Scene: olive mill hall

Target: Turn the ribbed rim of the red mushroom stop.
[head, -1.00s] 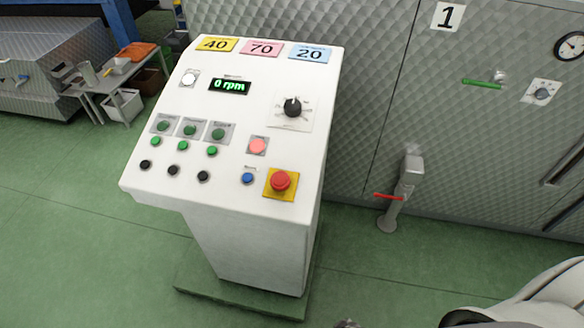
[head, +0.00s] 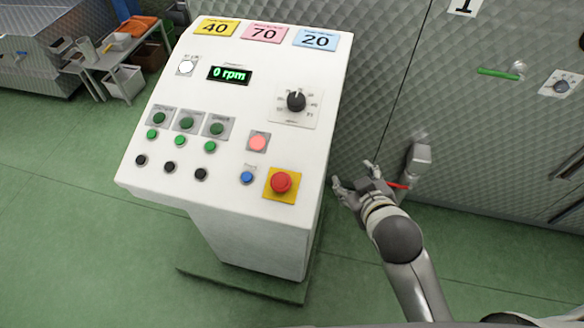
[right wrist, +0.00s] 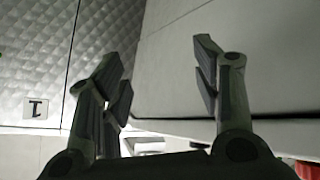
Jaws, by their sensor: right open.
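The red mushroom stop (head: 281,182) sits on a yellow square plate at the lower right corner of the white sloped control panel. Its ribbed rim is too small to make out. My right gripper (head: 354,177) is open and empty, to the right of the panel's side edge and apart from the stop. In the right wrist view my right gripper (right wrist: 165,85) shows its two fingers spread, with a pale panel surface beyond them. The stop is not in that view. My left gripper is not in view.
The white control panel (head: 225,130) carries a dark rotary knob (head: 296,101), a blue button (head: 247,177), a lit red button (head: 258,142) and several green and black buttons near the stop.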

